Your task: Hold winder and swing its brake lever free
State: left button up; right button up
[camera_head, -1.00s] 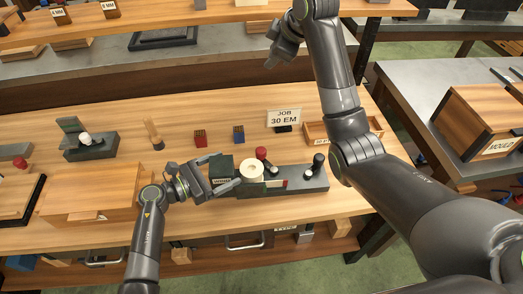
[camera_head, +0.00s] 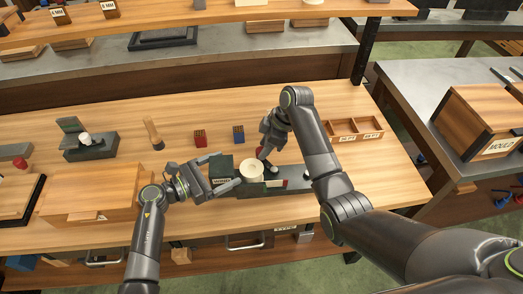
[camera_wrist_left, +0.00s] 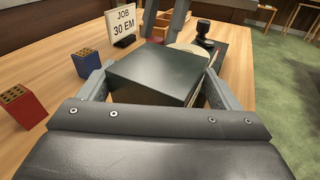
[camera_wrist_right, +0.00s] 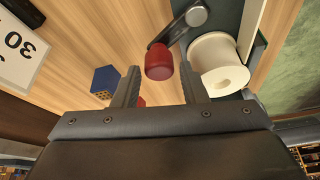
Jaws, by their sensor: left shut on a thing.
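The winder has a dark green block (camera_head: 222,163), a white roll (camera_head: 252,171) and a long grey-green base (camera_head: 300,180). My left gripper (camera_wrist_left: 155,88) is shut on the dark green block, one finger on each side. In the right wrist view the brake lever (camera_wrist_right: 178,26) is a dark bar ending in a red knob (camera_wrist_right: 160,62), beside the white roll (camera_wrist_right: 218,64). My right gripper (camera_wrist_right: 161,84) is open, and the red knob lies in line with the gap between its fingertips. In the head view my right gripper (camera_head: 265,152) mostly hides the knob and lever.
A red block (camera_head: 200,137) and a blue block (camera_head: 238,134) stand behind the winder. The "JOB 30 EM" sign (camera_wrist_left: 123,25) is near the blue block. A divided wooden tray (camera_head: 343,129) lies at the right rear. A black knob (camera_wrist_left: 203,30) rises from the winder's far end.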

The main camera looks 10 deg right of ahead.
jog(key=shift+x, duration=1.45)
jog(key=shift+c, duration=0.3)
jog(key=c, duration=0.6)
